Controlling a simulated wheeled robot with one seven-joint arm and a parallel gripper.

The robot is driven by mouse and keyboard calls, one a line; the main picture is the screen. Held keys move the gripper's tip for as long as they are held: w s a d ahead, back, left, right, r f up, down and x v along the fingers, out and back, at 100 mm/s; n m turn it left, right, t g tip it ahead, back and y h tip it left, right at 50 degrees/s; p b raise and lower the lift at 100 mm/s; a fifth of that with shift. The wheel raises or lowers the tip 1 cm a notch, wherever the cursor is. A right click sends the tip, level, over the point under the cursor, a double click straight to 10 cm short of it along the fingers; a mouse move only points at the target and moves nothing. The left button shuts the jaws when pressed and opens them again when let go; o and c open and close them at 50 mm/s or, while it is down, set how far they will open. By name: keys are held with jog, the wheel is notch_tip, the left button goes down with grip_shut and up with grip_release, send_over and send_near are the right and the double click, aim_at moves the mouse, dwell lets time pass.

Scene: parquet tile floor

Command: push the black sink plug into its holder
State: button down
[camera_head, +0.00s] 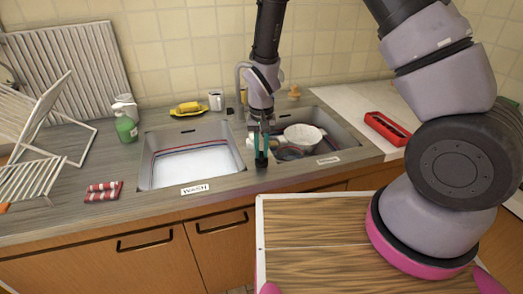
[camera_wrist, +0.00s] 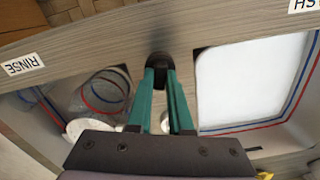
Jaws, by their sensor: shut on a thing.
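My gripper (camera_head: 262,146) points down over the strip of counter between the two sink basins. Its green fingers (camera_wrist: 161,78) are shut on the black sink plug (camera_wrist: 159,58), which shows at their tips. In the head view the plug (camera_head: 261,162) is a small dark shape at or just above the front part of the strip. I cannot tell whether it touches the counter. I cannot make out the holder; the plug and fingers may cover it.
The left basin (camera_head: 160,176), labelled WASH, looks filled white. The right basin, labelled RINSE, holds a white colander (camera_head: 303,136) and other dishes. A tap (camera_head: 239,85) stands behind. A red tray (camera_head: 387,128), green bottle (camera_head: 126,126), red cloth (camera_head: 103,192) and dish rack (camera_head: 30,125) lie around.

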aim_at(261, 154)
jog(key=shift+f, duration=0.15)
jog(key=c, duration=0.8)
grip_release()
jog(key=shift+o, duration=0.2)
jog(key=shift+r, duration=3.05)
